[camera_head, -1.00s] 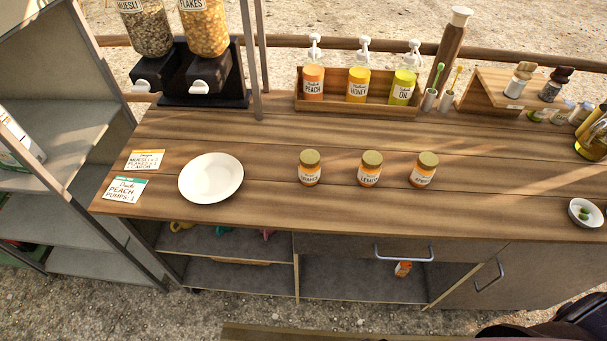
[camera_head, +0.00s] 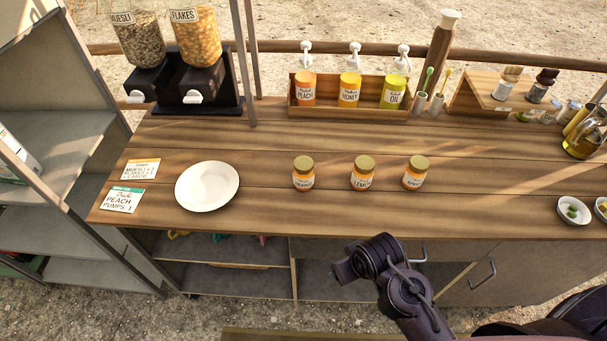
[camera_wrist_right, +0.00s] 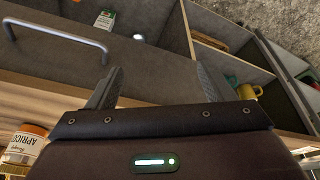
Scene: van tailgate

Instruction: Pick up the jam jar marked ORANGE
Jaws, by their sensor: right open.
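Three jam jars with gold lids and orange contents stand upright in a row on the wooden counter. The left one, its small label seeming to read ORANGE (camera_head: 303,174), is right of the white plate. The LEMON jar (camera_head: 363,174) is in the middle and the APRICOT jar (camera_head: 415,174) on the right; the latter shows at the lower left of the right wrist view (camera_wrist_right: 24,143). My right gripper (camera_wrist_right: 158,84) is open and empty, its fingers apart, in front of the counter's cabinet. In the head view my right arm is below the jars. My left gripper is out of view.
A white plate (camera_head: 207,187) and two cards lie on the left. A pump-bottle rack (camera_head: 345,111) and dispensers (camera_head: 187,92) stand behind. Drawer handles (camera_wrist_right: 60,34) stick out of the cabinet front. The counter around the jars is clear.

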